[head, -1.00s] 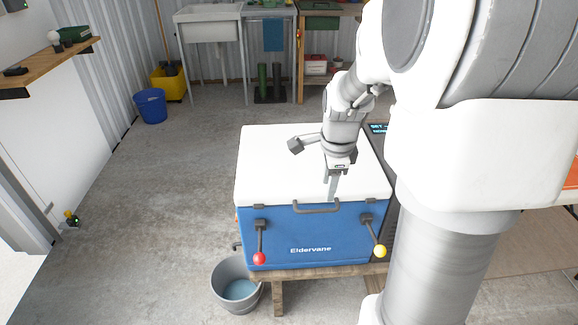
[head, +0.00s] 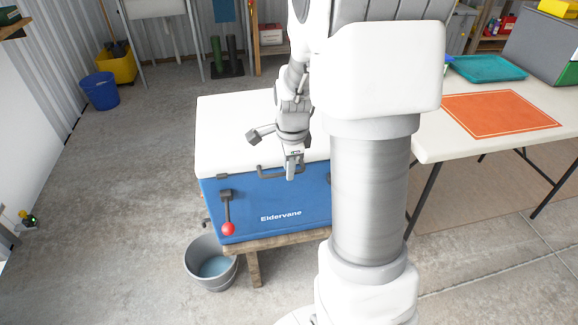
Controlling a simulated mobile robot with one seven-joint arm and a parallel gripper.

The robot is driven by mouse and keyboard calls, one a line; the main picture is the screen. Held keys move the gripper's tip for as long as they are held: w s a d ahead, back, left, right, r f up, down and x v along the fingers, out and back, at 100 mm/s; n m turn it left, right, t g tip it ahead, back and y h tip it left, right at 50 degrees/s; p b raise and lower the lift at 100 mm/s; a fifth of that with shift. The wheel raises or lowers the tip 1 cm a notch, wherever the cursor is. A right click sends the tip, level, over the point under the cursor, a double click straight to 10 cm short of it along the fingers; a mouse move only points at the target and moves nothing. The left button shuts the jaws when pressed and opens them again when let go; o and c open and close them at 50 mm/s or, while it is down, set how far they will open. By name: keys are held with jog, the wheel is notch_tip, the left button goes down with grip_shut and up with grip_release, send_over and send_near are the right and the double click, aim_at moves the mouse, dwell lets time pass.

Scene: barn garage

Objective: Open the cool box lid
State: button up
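The cool box is blue (head: 265,203) with a white lid (head: 232,130), which is down on the box. A grey handle (head: 268,174) runs along the lid's front edge. My gripper (head: 290,176) points down at the right part of this handle and overlaps it in view. I cannot tell whether it touches the handle or whether its fingers are open. A latch lever with a red knob (head: 228,228) hangs down on the left of the box front. The right part of the front, where a yellow-knobbed lever showed earlier, is hidden behind my arm.
The box stands on a low wooden stand (head: 253,268). A grey bucket (head: 211,275) is on the floor at its front left. A white table (head: 436,140) with an orange mat (head: 498,114) and a teal tray (head: 487,68) is to the right. The floor at left is open.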

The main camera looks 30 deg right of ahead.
grip_shut()
dwell(1.1)
